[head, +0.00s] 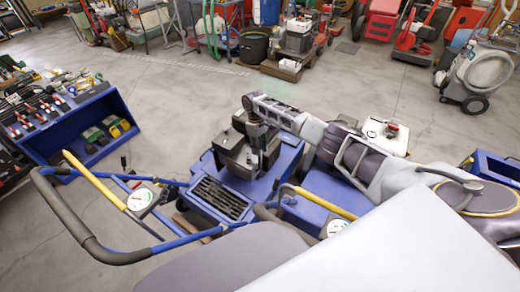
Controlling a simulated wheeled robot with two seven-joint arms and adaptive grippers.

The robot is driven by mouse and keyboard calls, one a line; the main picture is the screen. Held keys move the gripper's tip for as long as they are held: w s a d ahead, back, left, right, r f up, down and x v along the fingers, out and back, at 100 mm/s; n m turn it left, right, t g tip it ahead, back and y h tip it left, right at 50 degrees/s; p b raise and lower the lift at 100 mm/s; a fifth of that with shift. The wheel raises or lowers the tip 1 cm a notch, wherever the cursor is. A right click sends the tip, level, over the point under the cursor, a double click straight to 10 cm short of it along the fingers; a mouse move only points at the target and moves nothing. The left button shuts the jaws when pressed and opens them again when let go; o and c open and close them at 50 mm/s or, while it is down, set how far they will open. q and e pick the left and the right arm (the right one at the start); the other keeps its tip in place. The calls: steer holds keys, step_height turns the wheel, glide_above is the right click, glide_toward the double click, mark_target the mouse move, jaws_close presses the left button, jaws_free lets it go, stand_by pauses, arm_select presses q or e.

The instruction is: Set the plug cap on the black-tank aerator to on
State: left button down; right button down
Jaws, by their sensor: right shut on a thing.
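The black-tank aerator (219,199) stands left of centre, a blue machine with a black engine and tank (236,148) on top. Its handlebar (62,212) reaches toward me at the lower left. My right arm comes in from the right, and my right gripper (257,127) points down at the engine's top. It is shut on a small part there, which I take to be the plug cap. The jaws and wrist hide the cap, so its setting cannot be seen. My left gripper is out of view.
A second blue aerator with a white tank (386,136) stands to the right, partly behind my arm. A blue tool cart (75,128) is at the left. A black bucket (254,46) and a pallet with machinery stand behind. The grey floor between is clear.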

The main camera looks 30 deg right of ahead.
steer(key=c, duration=1.1)
jaws_free()
steer(key=v, duration=1.2)
